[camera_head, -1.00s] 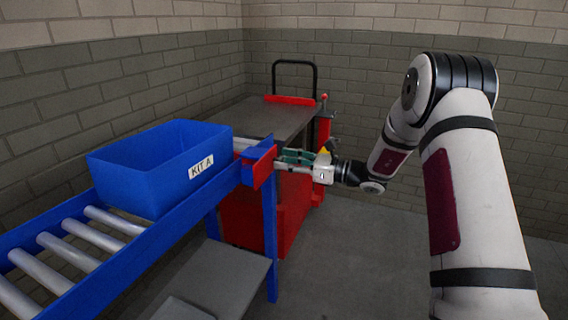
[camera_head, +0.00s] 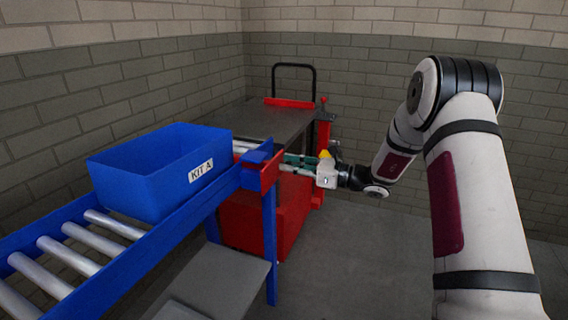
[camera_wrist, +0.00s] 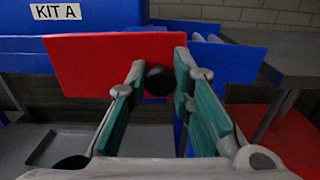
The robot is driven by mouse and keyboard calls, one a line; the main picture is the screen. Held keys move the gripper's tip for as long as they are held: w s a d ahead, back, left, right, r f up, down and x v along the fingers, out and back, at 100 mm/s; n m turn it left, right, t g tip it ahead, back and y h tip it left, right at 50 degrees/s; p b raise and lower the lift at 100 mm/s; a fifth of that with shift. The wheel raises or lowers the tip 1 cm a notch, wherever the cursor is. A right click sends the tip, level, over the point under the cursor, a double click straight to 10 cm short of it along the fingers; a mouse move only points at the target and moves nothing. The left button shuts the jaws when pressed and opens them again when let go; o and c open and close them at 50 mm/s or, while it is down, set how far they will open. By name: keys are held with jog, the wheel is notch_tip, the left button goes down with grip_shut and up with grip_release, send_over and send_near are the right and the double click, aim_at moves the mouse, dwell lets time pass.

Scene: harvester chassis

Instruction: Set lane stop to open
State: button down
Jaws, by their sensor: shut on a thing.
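The lane stop is a red plate (camera_head: 269,173) at the near end corner of the blue roller lane. In the wrist view the red plate (camera_wrist: 95,65) fills the middle left, with a round black knob (camera_wrist: 159,80) on its face. My gripper (camera_head: 287,163) reaches in from the right at the plate. Its green-padded fingers are closed on the knob from both sides in the wrist view. The knob is hidden by my fingers in the head view.
A blue bin (camera_head: 158,176) labelled KIT A sits on the lane rollers (camera_head: 95,232) behind the stop. A red cart with a grey top (camera_head: 262,122) stands at the lane's far end. A grey shelf (camera_head: 225,280) lies below the lane. Floor at right is open.

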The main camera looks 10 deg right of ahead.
jog(key=p+v, duration=0.2)
jog(key=v, duration=0.6)
jog(key=shift+d, duration=0.15)
jog(key=shift+s, duration=0.15)
jog(key=c, duration=1.4)
grip_release()
jog(key=shift+d, duration=0.1)
jog(key=v, duration=1.2)
